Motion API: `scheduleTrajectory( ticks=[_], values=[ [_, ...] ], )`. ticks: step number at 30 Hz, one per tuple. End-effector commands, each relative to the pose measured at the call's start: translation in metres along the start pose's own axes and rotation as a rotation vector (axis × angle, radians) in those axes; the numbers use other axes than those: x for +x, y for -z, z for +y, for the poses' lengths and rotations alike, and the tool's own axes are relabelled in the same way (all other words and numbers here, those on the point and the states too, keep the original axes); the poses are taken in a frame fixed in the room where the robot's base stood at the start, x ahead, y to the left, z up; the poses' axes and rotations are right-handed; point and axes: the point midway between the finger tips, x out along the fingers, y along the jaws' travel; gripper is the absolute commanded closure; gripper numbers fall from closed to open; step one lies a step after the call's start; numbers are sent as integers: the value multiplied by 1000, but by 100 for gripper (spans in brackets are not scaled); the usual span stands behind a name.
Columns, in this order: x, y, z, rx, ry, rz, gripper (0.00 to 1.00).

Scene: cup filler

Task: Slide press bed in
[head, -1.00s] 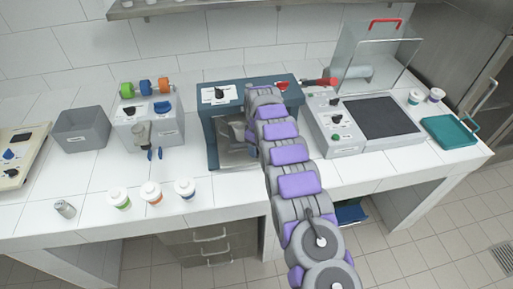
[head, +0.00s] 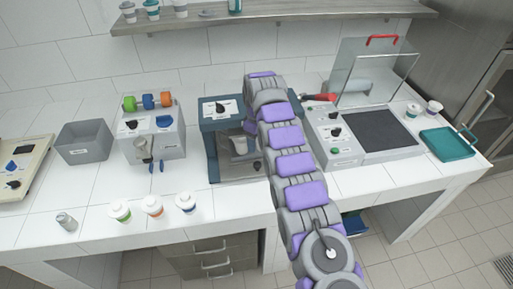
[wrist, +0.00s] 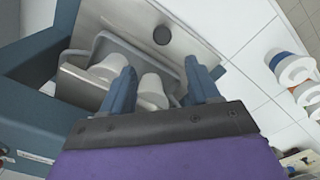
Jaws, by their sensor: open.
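The press (head: 213,122) is a dark blue machine in the middle of the counter in the head view. Its metal press bed (head: 240,171) shows at the front, partly hidden by my arm. In the wrist view the bed (wrist: 190,30) is a flat metal plate with a dark round knob (wrist: 161,35). A grey tray (wrist: 120,46) with white cup-like pieces (wrist: 150,92) stands on it. My gripper (wrist: 160,76) is open above the tray, with a white piece showing between its fingers. I cannot tell if they touch. The gripper itself is hidden in the head view.
Lidded cups (head: 153,206) stand near the counter's front edge, left of the press. A dispenser (head: 152,130) and grey bin (head: 84,147) stand further left. A sealing machine with a glass guard (head: 372,72) is close on the right. A shelf (head: 290,14) runs along the wall above.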

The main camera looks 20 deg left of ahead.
Motion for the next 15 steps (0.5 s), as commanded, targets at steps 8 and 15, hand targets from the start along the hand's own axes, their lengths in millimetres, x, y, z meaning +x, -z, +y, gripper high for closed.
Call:
scheduleTrajectory(
  ticks=[8, 15],
  values=[
    [-46, 2, 1, 0, -2, 1, 39],
    [-60, 2, 2, -1, -2, 0, 39]
  ],
)
